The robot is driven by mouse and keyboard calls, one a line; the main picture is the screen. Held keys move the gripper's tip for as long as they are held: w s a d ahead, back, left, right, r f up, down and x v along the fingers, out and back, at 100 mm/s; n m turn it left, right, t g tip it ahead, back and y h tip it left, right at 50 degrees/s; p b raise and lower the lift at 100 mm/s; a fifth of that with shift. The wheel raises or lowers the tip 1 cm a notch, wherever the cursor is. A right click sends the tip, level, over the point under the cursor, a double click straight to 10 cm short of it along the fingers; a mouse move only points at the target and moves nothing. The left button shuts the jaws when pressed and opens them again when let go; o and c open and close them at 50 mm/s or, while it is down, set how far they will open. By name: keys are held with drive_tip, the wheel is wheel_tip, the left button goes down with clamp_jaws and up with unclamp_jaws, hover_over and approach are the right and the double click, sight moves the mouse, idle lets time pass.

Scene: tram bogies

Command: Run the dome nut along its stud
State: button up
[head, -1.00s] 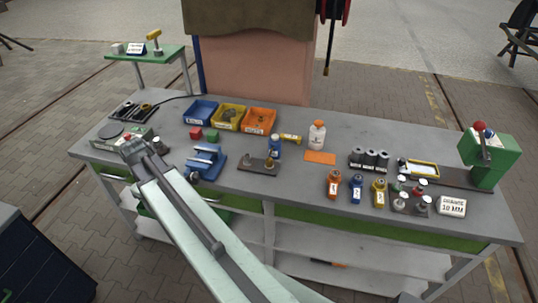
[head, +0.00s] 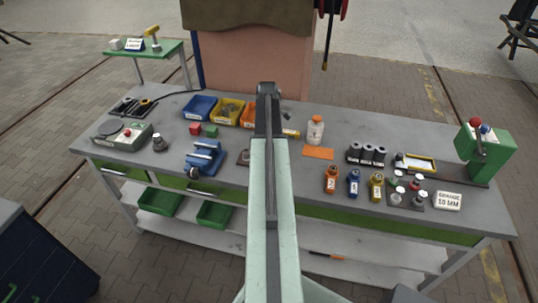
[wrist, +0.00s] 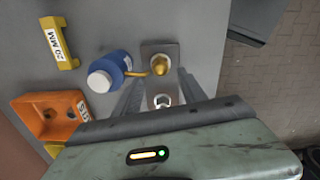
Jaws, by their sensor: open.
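The dome nut (wrist: 160,64) is a brass-coloured cap at the upper end of a grey plate (wrist: 160,84) in the wrist view. A second post (wrist: 162,101) with a pale ring stands on the plate's nearer end. My gripper (wrist: 159,75) is open, with one finger on each side of the plate and nothing visibly held. I cannot tell how far above the nut the fingertips are. In the head view my gripper (head: 267,90) and arm hide most of the plate (head: 243,157), and the nut is not visible there.
A blue bottle (wrist: 110,68) with a yellow spout stands close left of the nut. Beyond are a yellow 20 MM block (wrist: 59,43) and an orange bin (wrist: 28,107). A blue vise-like fixture (head: 205,158) stands left of the plate. Bare bench shows right of the plate in the wrist view.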

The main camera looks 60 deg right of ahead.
wheel_tip(320, 180, down, 6)
drive_tip(key=b, duration=0.5)
drive_tip(key=shift+f, duration=0.1)
